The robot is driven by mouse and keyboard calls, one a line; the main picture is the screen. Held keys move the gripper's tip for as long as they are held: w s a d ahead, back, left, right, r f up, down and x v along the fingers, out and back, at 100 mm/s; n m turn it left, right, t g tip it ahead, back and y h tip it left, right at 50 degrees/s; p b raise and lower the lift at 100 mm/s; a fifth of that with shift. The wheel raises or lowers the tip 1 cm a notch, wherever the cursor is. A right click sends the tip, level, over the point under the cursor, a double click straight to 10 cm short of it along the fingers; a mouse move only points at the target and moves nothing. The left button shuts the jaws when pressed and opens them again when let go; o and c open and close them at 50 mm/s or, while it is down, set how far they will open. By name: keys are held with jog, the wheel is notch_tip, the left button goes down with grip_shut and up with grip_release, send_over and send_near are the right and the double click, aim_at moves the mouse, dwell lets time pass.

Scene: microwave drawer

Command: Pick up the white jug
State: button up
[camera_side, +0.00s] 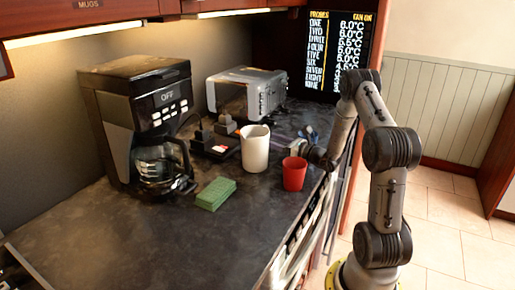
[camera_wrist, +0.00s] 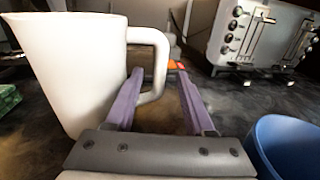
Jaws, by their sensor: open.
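The white jug (camera_side: 255,148) stands upright on the dark counter, left of my gripper in the side view. In the wrist view the jug (camera_wrist: 75,70) fills the left side, with its handle (camera_wrist: 160,50) turned toward my fingers. My gripper (camera_wrist: 160,73) is open, with its two purple fingers spread. The handle's outer bar shows between the fingertips in the wrist view, and the left finger overlaps the handle loop. I cannot tell whether the fingers touch the handle. My gripper is low over the counter, partly hidden behind the red cup in the side view.
The red cup (camera_side: 294,173) stands close beside my gripper; a cup there looks blue in the wrist view (camera_wrist: 285,145). A green sponge (camera_side: 216,193) and coffee maker (camera_side: 145,125) are left. A toaster (camera_side: 246,93) and small dark items (camera_side: 215,145) are behind.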

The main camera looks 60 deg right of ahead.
aim_at(259, 135)
jog(key=w, duration=0.5)
jog(key=shift+w+d, duration=0.15)
jog(key=shift+d, duration=0.25)
grip_shut()
dwell(0.4)
dwell(0.5)
jog(key=shift+r, duration=0.15)
